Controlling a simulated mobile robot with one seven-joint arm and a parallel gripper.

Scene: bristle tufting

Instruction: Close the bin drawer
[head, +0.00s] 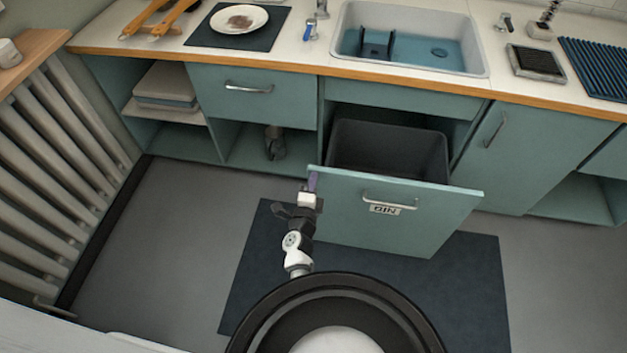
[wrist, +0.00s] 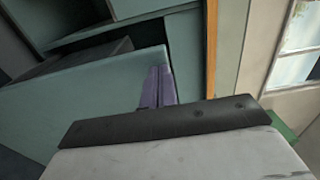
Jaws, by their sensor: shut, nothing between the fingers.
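The bin drawer (head: 410,228) is pulled out from under the sink, with a teal front, a metal handle (head: 389,201) and a label reading like "BIN". A dark grey bin (head: 388,150) sits inside it. My gripper (head: 312,182) is at the upper left edge of the drawer front, with purple fingers. In the wrist view, the shut fingers (wrist: 158,87) are side by side near the end of the teal drawer front (wrist: 85,100). Nothing shows between them. I cannot tell whether they touch the panel.
A dark mat (head: 460,285) lies on the grey floor below the drawer. The counter above holds a sink (head: 410,40) and a plate (head: 239,19). A closed cupboard door (head: 535,140) is to the right, open shelves (head: 165,110) to the left. A radiator (head: 60,170) stands at the far left.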

